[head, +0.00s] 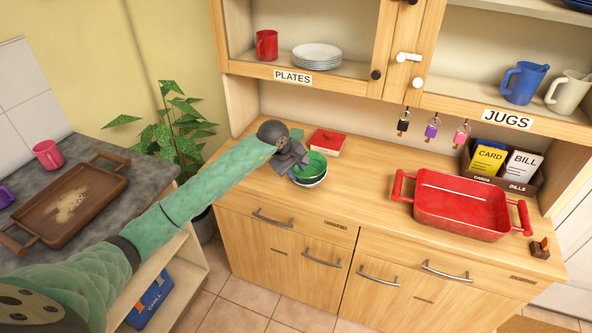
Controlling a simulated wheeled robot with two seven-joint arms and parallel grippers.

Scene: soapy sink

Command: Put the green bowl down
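The green bowl (314,165) is on the wooden sideboard, sitting in or just over a bowl with a white rim and dark side (311,182). I cannot tell whether the two bowls touch. My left gripper (298,163) reaches in from the left, with its dark fingers at the green bowl's left rim. The fingers hide part of that rim, and whether they grip it is too small to tell. My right gripper is out of view.
A red box or book (328,142) lies just behind the bowls. A red tray (462,204) with handles stands at the right of the sideboard (365,190). The counter between bowls and tray is clear. Open shelves with plates (317,57) hang above.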

